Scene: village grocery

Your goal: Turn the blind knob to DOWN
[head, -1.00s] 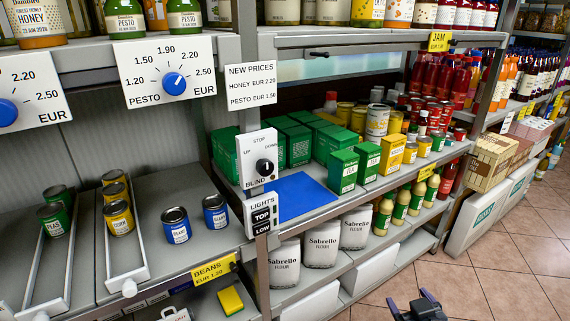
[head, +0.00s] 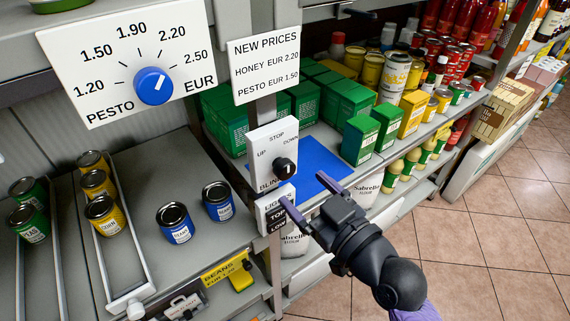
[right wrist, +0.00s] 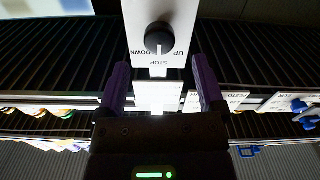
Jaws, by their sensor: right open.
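The blind panel (head: 262,148) is a white plate on the shelf post, marked UP, STOP, DOWN and BLIND. Its black knob (head: 284,168) has a white mark. In the right wrist view the panel is upside down, and the knob (right wrist: 159,39) has its mark toward STOP. My right gripper (head: 303,191) is open and empty, below and in front of the panel, its fingers pointing toward it. In the right wrist view its two purple fingers (right wrist: 160,62) flank the line to the knob, apart from it. My left gripper is not in view.
A lights switch plate (head: 275,212) with TOP and LOW sits just below the blind panel, close to one fingertip. A price sign (head: 265,62) hangs above. A pesto dial (head: 154,86) is at upper left. Cans and green boxes (head: 360,139) stand on shelves either side.

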